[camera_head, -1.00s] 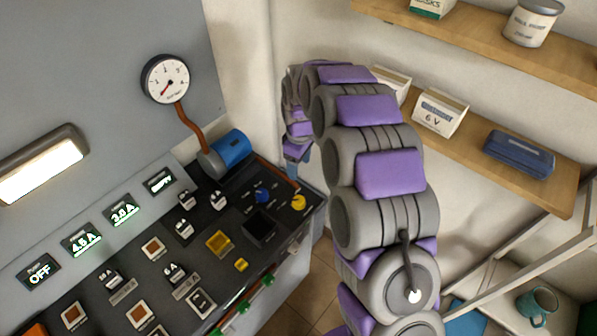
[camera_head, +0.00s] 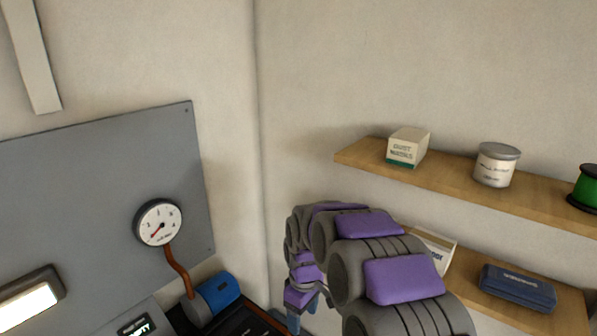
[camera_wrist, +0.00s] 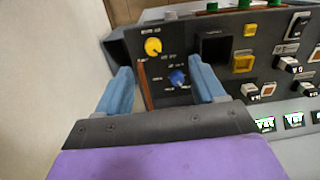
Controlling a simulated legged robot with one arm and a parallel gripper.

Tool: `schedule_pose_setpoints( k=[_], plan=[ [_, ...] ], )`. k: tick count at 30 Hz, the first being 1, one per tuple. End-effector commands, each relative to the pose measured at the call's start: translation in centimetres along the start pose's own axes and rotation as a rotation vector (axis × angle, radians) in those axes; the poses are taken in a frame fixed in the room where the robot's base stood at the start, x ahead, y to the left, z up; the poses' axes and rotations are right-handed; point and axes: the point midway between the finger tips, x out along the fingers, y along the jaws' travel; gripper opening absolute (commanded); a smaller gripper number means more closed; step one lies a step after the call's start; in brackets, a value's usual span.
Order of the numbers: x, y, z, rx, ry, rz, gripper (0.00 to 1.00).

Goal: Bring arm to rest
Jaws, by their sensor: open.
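My gripper (camera_wrist: 162,88) is open in the wrist view, its two blue fingers apart with nothing held between them. Beyond the fingers lies the dark control panel (camera_wrist: 215,75), with a yellow knob (camera_wrist: 153,46) and a blue knob (camera_wrist: 177,77) showing in the gap. I cannot tell how far the fingertips are from the panel. In the head view my purple and grey arm arches from the lower right toward the left, and the gripper (camera_head: 297,318) hangs down at its far end, partly cut off by the bottom edge.
A pressure gauge (camera_head: 158,223) and a blue cylinder (camera_head: 218,292) stand left of the arm. An upper shelf (camera_head: 450,185) holds a box (camera_head: 408,147), a tin (camera_head: 496,164) and a green spool (camera_head: 585,187). A blue case (camera_head: 518,287) lies on the lower shelf (camera_head: 573,312), close right of the arm.

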Motion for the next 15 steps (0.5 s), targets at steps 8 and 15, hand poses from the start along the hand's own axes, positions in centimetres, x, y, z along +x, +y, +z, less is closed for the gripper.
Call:
schedule_pose_setpoints(
  k=[8, 15],
  plan=[
    [-4.3, -4.0, 8.0, 0.216, -0.017, -0.014, 0.69],
    [-6.3, -8.4, 15.0, 0.414, -0.040, -0.023, 0.69]
  ],
)
